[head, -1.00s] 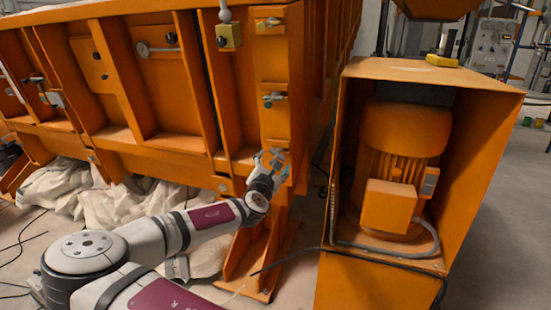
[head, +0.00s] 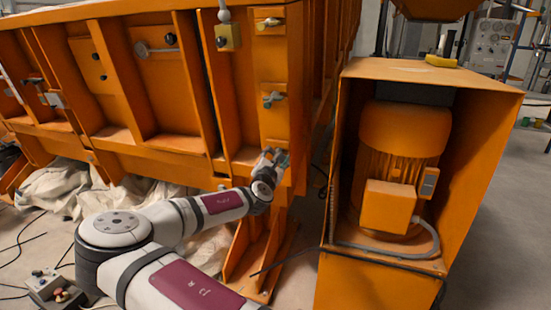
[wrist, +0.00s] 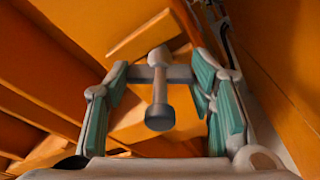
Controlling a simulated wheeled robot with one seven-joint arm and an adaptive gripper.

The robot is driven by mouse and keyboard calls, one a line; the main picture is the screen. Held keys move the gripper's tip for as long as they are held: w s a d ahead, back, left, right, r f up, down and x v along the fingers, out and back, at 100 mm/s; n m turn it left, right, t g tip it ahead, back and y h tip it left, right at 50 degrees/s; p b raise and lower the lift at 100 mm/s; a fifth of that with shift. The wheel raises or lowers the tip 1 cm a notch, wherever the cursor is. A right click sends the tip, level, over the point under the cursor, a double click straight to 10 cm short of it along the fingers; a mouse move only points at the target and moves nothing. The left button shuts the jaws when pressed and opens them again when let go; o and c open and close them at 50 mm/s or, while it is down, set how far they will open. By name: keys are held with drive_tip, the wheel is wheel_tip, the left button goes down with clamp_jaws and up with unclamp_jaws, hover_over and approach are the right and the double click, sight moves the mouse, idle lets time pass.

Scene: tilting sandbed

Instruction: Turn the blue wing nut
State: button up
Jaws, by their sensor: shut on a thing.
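The wing nut (wrist: 159,76) shows in the wrist view as a dull grey-blue crossbar on a stem with a round end towards me. It looks more grey than blue in this light. My gripper (wrist: 163,80) has its two teal-padded fingers on either side of it, shut on the ends of the crossbar. In the head view my gripper (head: 274,156) is at the lower part of the orange corner post and hides the wing nut there.
Two similar fittings sit above on the same post, a middle one (head: 273,99) and a top one (head: 269,23). An orange motor housing (head: 400,160) stands close on the right. Pale cloth (head: 50,188) lies under the sandbed. A control box (head: 48,284) is at lower left.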

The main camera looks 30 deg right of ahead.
drive_tip(key=shift+m, duration=0.3)
drive_tip(key=shift+f+m+t+b, duration=0.1)
drive_tip(key=shift+m+t+b, duration=0.25)
drive_tip(key=shift+m, duration=0.75)
drive_tip(key=m+t+b, duration=0.1)
drive_tip(key=m, duration=0.2)
drive_tip(key=shift+f, duration=0.1)
drive_tip(key=m+t+b, duration=0.1)
drive_tip(key=m+b, duration=0.2)
drive_tip(key=m, duration=0.3)
drive_tip(key=shift+f, duration=0.1)
drive_tip(key=m+h+b, duration=0.1)
drive_tip(key=m+b, duration=0.1)
drive_tip(key=m, duration=0.1)
drive_tip(key=m+h+b, duration=0.1)
drive_tip(key=m+b, duration=0.1)
drive_tip(key=m, duration=0.2)
drive_tip(key=shift+f, duration=0.15)
drive_tip(key=m+h+b, duration=0.1)
drive_tip(key=m+b, duration=0.2)
drive_tip(key=m, duration=0.1)
drive_tip(key=shift+m, duration=0.3)
drive_tip(key=shift+m+g+h+b, duration=0.55)
drive_tip(key=shift+m+b, duration=0.8)
drive_tip(key=shift+m, duration=0.95)
